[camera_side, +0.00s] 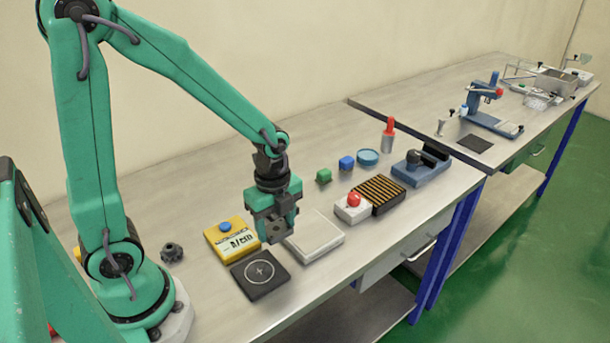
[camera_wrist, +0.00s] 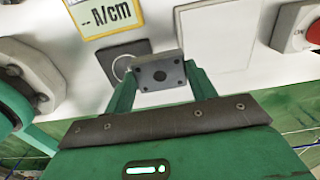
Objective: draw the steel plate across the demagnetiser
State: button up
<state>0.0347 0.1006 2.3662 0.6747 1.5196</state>
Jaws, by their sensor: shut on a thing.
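The steel plate (camera_wrist: 158,73) is a small grey plate with a dark round hole in its middle and small corner holes. My gripper (camera_side: 272,232) is shut on it, one finger at each side in the wrist view. In the side view the plate is hard to tell from the jaws. The jaws appear over the gap between the black pad with a circle and cross (camera_side: 261,273) and a pale flat slab (camera_side: 314,237). A black block with yellow stripes (camera_side: 376,195), possibly the demagnetiser, lies farther right beside a white box with a red button (camera_side: 353,207).
A yellow meter marked A/cm (camera_side: 232,238) stands left of my gripper. The bench's front edge is close.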

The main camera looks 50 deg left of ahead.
jog(key=shift+r, duration=1.15)
jog(key=shift+r, duration=0.15)
jog(key=shift+w, duration=0.1)
